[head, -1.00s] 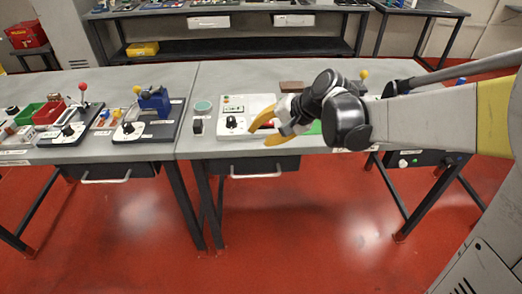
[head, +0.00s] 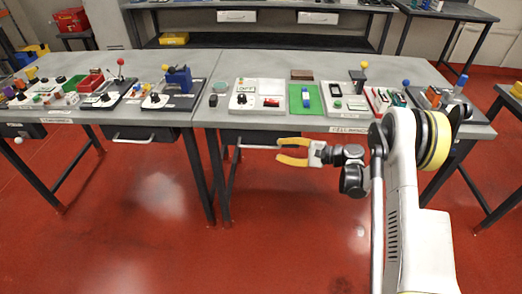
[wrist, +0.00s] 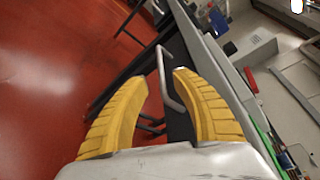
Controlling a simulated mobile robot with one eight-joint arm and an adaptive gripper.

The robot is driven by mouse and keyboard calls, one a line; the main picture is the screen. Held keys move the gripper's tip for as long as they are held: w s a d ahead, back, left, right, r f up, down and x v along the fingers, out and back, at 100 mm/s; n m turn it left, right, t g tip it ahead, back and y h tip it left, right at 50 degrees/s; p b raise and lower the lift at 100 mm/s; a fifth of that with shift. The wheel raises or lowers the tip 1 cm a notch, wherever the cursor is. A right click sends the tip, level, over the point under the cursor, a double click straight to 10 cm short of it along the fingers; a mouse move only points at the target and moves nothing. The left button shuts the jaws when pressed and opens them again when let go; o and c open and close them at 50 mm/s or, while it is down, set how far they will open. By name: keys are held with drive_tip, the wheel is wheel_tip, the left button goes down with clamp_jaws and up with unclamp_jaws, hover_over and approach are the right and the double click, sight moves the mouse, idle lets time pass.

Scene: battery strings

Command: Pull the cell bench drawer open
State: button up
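The cell bench drawer (head: 232,136) is a dark drawer under the grey bench top, and it looks closed. Its pale bar handle (head: 256,147) runs along its front, with the right end close to my gripper. My gripper (head: 277,150) has yellow fingers, spread apart, pointing left at the handle from the right, below the bench edge. In the wrist view the handle (wrist: 162,70) shows between the two open fingertips (wrist: 160,78). I cannot tell whether it lies fully within the fingers or just beyond them; neither finger is clearly touching it.
A second bench at the left has its own drawer handle (head: 132,139). Devices, a green mat (head: 318,101) and a white control box (head: 246,101) stand on the bench top above. Dark table legs (head: 200,175) stand left of my gripper. The red floor in front is clear.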

sight(260, 147)
drive_tip(key=b+x, duration=0.3)
drive_tip(key=x, duration=0.7)
drive_tip(key=shift+c, duration=0.5)
clamp_jaws()
